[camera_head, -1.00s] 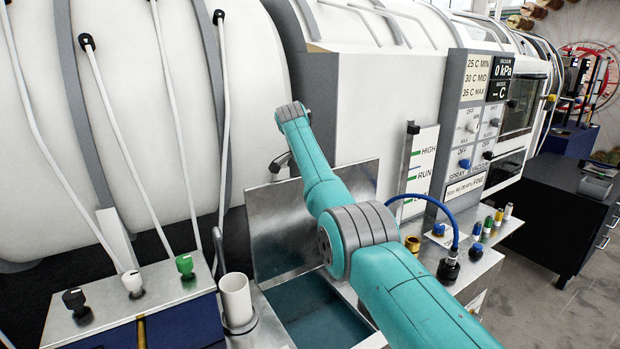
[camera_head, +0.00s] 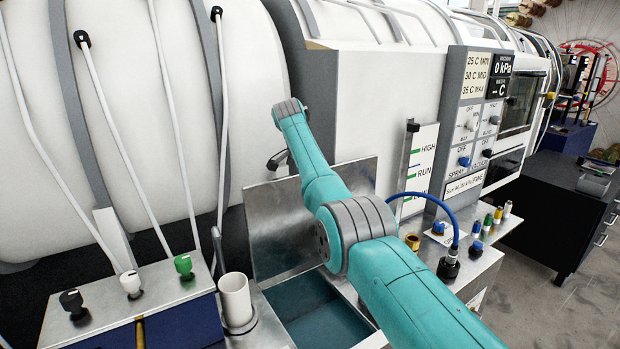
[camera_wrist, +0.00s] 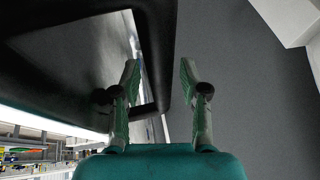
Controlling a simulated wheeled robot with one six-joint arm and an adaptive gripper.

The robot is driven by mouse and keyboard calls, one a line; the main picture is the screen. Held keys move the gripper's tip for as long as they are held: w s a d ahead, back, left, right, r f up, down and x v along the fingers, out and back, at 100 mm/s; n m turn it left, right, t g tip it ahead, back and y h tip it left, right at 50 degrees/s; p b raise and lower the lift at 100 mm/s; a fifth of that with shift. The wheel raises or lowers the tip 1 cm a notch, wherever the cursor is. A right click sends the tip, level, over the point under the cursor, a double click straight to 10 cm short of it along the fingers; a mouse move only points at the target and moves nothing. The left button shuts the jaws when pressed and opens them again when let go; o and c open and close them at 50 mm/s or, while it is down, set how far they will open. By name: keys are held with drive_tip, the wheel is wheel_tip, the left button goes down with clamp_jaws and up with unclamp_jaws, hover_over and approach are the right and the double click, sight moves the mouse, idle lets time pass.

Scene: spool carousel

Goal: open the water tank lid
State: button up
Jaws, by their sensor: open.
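The water tank lid (camera_head: 275,234) is a bare metal plate. In the head view it stands tilted up at the back of the tank opening, partly behind my arm. The tank (camera_head: 312,318) is open below it, with dark teal water inside. My gripper (camera_wrist: 160,75) is open in the wrist view, its two fingers apart. A dark panel (camera_wrist: 90,45) lies on the left there, and its edge reaches between the fingers; I cannot tell if they touch it. In the head view my gripper (camera_head: 279,160) is mostly hidden behind the arm, above the raised lid.
A white cup-like tube (camera_head: 235,298) and a panel with black, white and green knobs (camera_head: 130,284) stand left of the tank. A blue hose (camera_head: 447,208) and several coloured fittings stand right. A large white vessel (camera_head: 130,120) fills the back left.

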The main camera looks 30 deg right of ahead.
drive_tip(key=v, duration=1.2)
